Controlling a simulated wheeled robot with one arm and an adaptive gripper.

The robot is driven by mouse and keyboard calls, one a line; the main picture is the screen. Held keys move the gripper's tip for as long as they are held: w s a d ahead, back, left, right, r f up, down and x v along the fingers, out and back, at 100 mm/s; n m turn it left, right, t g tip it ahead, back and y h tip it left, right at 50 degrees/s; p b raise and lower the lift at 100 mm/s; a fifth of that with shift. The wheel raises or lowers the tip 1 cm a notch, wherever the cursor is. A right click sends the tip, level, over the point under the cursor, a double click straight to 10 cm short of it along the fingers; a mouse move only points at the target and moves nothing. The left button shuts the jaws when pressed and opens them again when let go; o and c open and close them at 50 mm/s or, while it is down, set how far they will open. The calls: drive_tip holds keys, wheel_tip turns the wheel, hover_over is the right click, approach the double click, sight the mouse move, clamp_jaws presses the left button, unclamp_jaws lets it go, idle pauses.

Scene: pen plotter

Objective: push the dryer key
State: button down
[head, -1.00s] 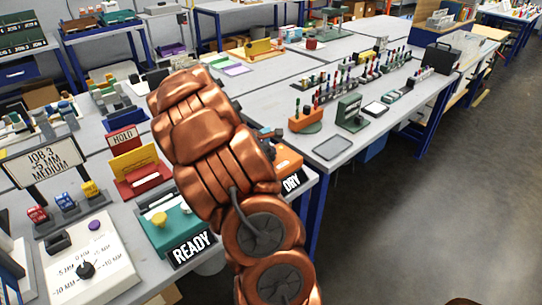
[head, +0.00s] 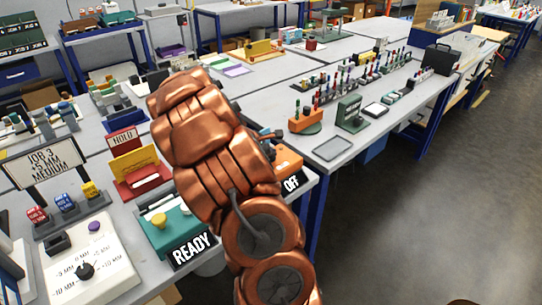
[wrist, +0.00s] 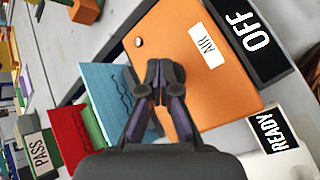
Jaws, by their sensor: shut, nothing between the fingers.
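The dryer is an orange box (wrist: 208,98) with a white plate lettered AIR (wrist: 206,45) and a small pale round stud (wrist: 138,41). Its black sign reads OFF (wrist: 248,32). In the head view, part of the orange box (head: 288,160) shows right of my arm, with the OFF sign (head: 292,182) on its front. My gripper (wrist: 160,68) is shut and empty over the orange box in the wrist view. I cannot tell whether its tips touch the box. In the head view my arm hides most of the gripper and the AIR plate.
A teal unit with a yellow knob (head: 159,220) and a READY sign (head: 192,249) stands left of my arm. A red HOLD stand (head: 124,137) is behind it. A dial box (head: 104,277) is at lower left. A grey tray (head: 332,148) lies to the right.

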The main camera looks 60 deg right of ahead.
drive_tip(key=shift+r+p, duration=2.05)
drive_tip(key=shift+r, duration=0.95)
drive_tip(key=shift+a+r, duration=0.15)
drive_tip(key=s+a+r+m+y, duration=0.1)
drive_tip(key=s+a+r+m, duration=0.1)
drive_tip(key=a, duration=0.6)
drive_tip(key=s+a+r+m+y, duration=0.1)
drive_tip(key=s+a+r+m, duration=0.1)
drive_tip(key=a, duration=0.5)
drive_tip(key=s+a+r+m+y, duration=0.1)
drive_tip(key=s+a+r+m, duration=0.15)
drive_tip(key=a, duration=0.55)
drive_tip(key=s+a+y, duration=0.3)
drive_tip(key=s+a, duration=0.3)
drive_tip(key=a, duration=0.6)
drive_tip(key=s+a+y, duration=0.3)
drive_tip(key=s+a, duration=0.4)
drive_tip(key=a, duration=0.5)
drive_tip(key=shift+a+r, duration=0.15)
drive_tip(key=shift+a, duration=0.1)
